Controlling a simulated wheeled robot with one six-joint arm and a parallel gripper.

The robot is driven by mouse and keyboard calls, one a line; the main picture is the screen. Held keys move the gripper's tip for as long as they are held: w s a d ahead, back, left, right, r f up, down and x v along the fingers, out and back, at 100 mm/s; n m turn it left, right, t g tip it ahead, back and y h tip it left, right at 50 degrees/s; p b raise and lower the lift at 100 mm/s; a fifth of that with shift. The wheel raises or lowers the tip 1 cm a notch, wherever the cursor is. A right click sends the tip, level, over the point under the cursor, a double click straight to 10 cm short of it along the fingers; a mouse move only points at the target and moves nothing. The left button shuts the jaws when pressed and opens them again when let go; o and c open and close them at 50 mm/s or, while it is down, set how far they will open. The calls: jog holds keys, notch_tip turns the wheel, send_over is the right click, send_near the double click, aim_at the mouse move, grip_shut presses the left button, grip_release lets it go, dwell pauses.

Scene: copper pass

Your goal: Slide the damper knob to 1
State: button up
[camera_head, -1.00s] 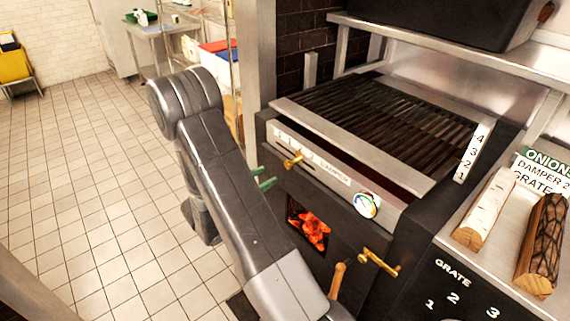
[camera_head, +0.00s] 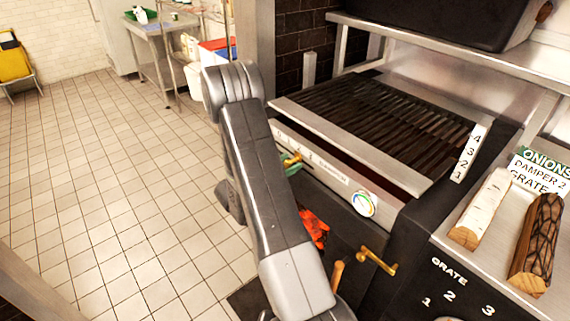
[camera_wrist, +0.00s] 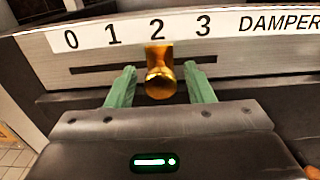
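The brass damper knob (camera_wrist: 160,82) sits in a dark horizontal slot (camera_wrist: 90,69) on the grill's front, under the 2 of the white scale strip (camera_wrist: 113,34) marked 0 to 3 and DAMPER. My gripper (camera_wrist: 161,90) is open, with one green finger on each side of the knob and a visible gap on both sides. In the head view the knob (camera_head: 291,160) shows just past my arm, with a green finger beside it. My arm hides part of the scale there.
A round gauge (camera_head: 363,204) and a brass handle (camera_head: 378,261) are on the grill front to the right. Glowing coals (camera_head: 314,228) show below the knob. A card reading DAMPER 2 (camera_head: 541,172) stands behind two logs at right. Open tiled floor lies left.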

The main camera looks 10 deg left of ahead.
grip_shut()
jog(key=shift+w+a+b, duration=0.3)
jog(key=shift+w+a, duration=0.5)
jog(key=shift+a, duration=0.25)
jog(key=shift+w+a+b, duration=0.3)
jog(key=shift+w+a, duration=0.45)
jog(key=shift+a, duration=0.25)
jog(key=shift+o, duration=0.5)
grip_release()
jog(key=shift+s, duration=0.1)
jog(key=b+v, duration=0.1)
jog(key=v, duration=1.2)
jog(key=shift+s+a, duration=0.25)
jog(key=shift+a, duration=0.05)
jog(key=shift+w+d, duration=0.1)
